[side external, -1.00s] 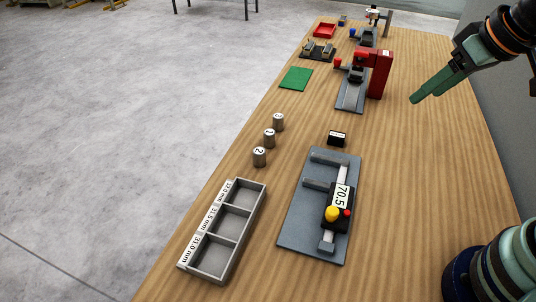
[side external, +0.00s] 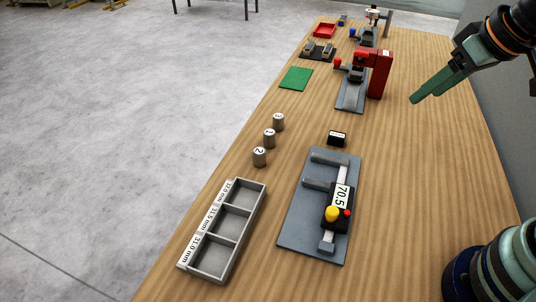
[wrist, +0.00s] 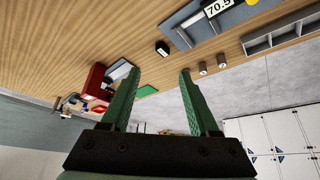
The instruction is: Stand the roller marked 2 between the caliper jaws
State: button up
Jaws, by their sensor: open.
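The roller marked 2 (side external: 259,157) is a short grey metal cylinder standing upright on the table, the nearest of a row of rollers. The roller marked 1 (side external: 269,138) stands just behind it, and another roller (side external: 278,121) stands behind that, its mark too small to read. The caliper (side external: 340,208) lies on a grey plate (side external: 293,228) and its display reads 70.5. Its two grey jaws (side external: 318,185) are apart with nothing between them. My gripper (side external: 413,101) is open and empty above the table's right side, well away from the rollers; its green fingers show in the wrist view (wrist: 158,75).
A grey tray (side external: 208,278) with three compartments labelled in mm stands left of the caliper. A small black block (side external: 337,138) sits behind the caliper plate. A red press-like device (side external: 380,74), a green mat (side external: 296,78) and a red tray (side external: 324,30) are farther back.

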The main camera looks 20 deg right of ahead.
jog(key=shift+o, duration=0.3)
jog(key=shift+o, duration=0.8)
